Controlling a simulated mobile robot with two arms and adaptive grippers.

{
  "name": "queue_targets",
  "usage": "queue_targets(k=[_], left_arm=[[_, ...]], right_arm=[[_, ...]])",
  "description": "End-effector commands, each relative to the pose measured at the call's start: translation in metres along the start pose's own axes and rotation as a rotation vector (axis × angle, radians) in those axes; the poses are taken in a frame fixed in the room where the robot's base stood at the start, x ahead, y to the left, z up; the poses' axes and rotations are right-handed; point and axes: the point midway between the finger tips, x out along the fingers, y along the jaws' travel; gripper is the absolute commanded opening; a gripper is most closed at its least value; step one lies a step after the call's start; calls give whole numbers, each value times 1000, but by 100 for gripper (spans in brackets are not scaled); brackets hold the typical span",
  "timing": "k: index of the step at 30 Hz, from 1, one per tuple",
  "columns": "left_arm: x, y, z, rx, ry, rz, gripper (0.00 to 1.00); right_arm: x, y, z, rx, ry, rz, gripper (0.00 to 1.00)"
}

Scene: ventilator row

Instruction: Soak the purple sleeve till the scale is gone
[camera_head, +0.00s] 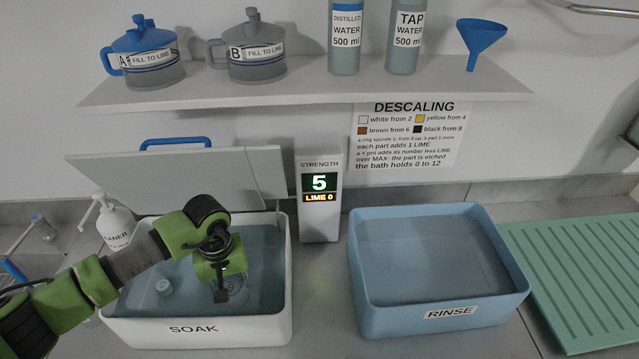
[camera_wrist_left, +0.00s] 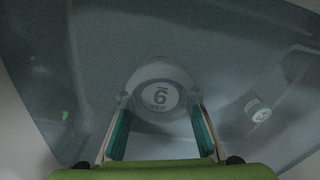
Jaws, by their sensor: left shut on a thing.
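The soak bath (camera_head: 195,332) is a white tub holding bluish liquid, its lid (camera_head: 185,178) tilted up behind it. My left gripper (camera_head: 222,294) reaches down into this bath. In the left wrist view its fingers (camera_wrist_left: 159,135) are shut on a round pale part (camera_wrist_left: 158,92) whose top label has a numeral that looks like 6 or 9. The held part is mostly hidden in the head view. A small pale cylinder (camera_head: 163,287) sits in the bath left of the gripper. No clear purple shows, so I cannot tell which part is the purple sleeve.
The strength display (camera_head: 320,190) reads 5 and LIME 0. A blue rinse tub (camera_head: 440,318) with liquid stands to the right, beside a green ribbed mat (camera_head: 580,270). Jugs A (camera_head: 140,65) and B (camera_head: 255,55), bottles and a blue funnel (camera_head: 480,38) stand on the shelf.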

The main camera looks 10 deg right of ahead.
Motion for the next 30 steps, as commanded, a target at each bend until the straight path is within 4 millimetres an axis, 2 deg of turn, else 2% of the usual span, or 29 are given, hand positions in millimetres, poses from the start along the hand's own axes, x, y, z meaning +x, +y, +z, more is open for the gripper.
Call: queue_targets(k=[26,30], left_arm=[[0,0,0,0,0,0,7],[-10,0,0,1,1,1,7]], right_arm=[[0,2,1,-2,-1,3,39],[-5,2,0,-2,-1,3,39]])
